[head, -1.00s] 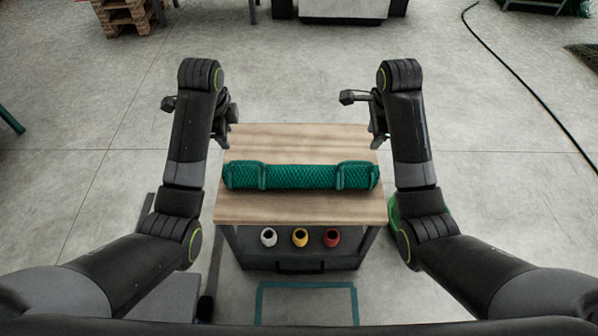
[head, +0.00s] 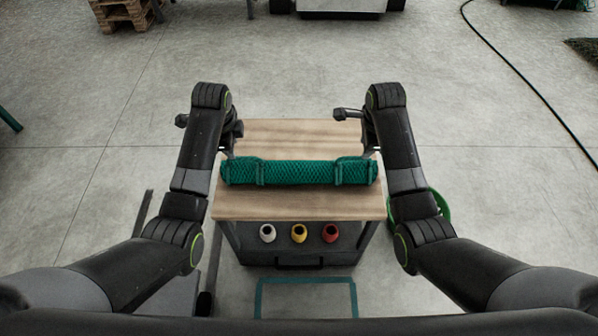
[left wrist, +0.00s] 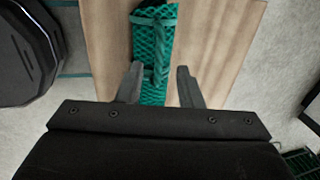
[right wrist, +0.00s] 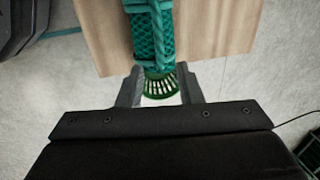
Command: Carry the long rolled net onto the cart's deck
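The long rolled net (head: 300,172) is a green mesh roll with a tied band near each end. It lies crosswise on a wooden tabletop (head: 300,207). My left gripper (left wrist: 158,84) is open over the net's left end; the net (left wrist: 153,50) shows beyond and between its fingers. My right gripper (right wrist: 159,73) is open at the right end, with the net (right wrist: 150,35) just ahead of its fingertips. Neither gripper is visibly closed on the net. In the head view my arms partly hide both grippers. I cannot clearly identify the cart's deck.
White (head: 267,233), yellow (head: 299,233) and red (head: 330,233) spools sit under the tabletop. A green basket (head: 446,207) stands on the floor at its right. A pallet stack (head: 124,12) and a grey low unit (head: 341,5) are at the back. A black cable (head: 530,88) crosses the open floor.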

